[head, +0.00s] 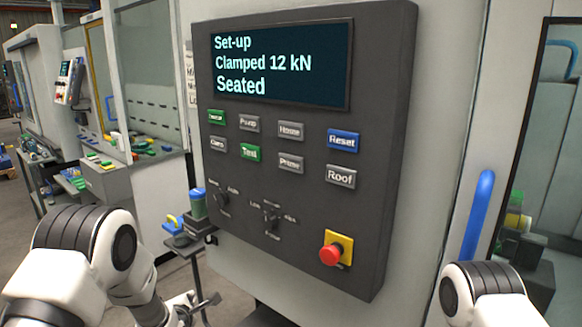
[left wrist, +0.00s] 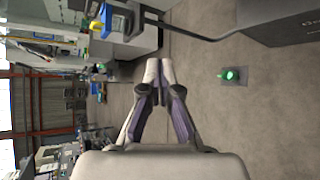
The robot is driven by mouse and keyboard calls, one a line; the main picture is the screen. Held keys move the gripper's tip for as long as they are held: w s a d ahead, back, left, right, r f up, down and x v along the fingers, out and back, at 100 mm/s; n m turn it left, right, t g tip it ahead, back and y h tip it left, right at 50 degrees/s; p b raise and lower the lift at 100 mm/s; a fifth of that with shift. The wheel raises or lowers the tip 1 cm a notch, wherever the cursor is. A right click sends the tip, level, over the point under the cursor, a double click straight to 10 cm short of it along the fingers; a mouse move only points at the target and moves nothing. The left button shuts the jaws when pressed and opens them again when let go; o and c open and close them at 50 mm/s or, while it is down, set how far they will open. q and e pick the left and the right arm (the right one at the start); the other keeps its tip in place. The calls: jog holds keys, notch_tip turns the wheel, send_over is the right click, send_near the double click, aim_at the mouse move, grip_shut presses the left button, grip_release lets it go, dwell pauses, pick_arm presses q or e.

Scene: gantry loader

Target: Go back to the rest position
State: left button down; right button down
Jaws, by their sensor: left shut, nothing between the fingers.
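My left gripper (head: 203,304) is low in the head view, below and to the left of the dark control panel (head: 375,150), and apart from it. In the left wrist view the left gripper (left wrist: 158,66) has its fingers together with nothing between them, pointing out over open floor. My right arm shows only at the lower right of the head view; its gripper is out of the picture. The panel screen (head: 280,65) reads "Set-up, Clamped 12 kN, Seated".
The panel carries several buttons, two knobs and a red emergency stop (head: 331,254). A blue handle (head: 477,215) is at the right. A small stand with a blue-green container (head: 197,204) is near my left arm. A green object (left wrist: 229,74) is on the grey floor (left wrist: 270,130).

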pick_arm(q)
jog(key=s+f+m+g, duration=0.4)
jog(key=s+f, duration=0.5)
jog(key=s, duration=0.3)
jog(key=s+f+m+g, duration=0.3)
jog(key=s+f+m, duration=0.1)
jog(key=s+f, duration=0.75)
jog(key=s+d+r+m+g+h, duration=0.1)
jog(key=s+m+g, duration=0.5)
jog(key=s+m, duration=0.9)
jog(key=s, duration=0.6)
jog(key=shift+s+d+r+h, duration=0.2)
jog(key=shift+d+r+h, duration=0.05)
jog(key=shift+h, duration=0.05)
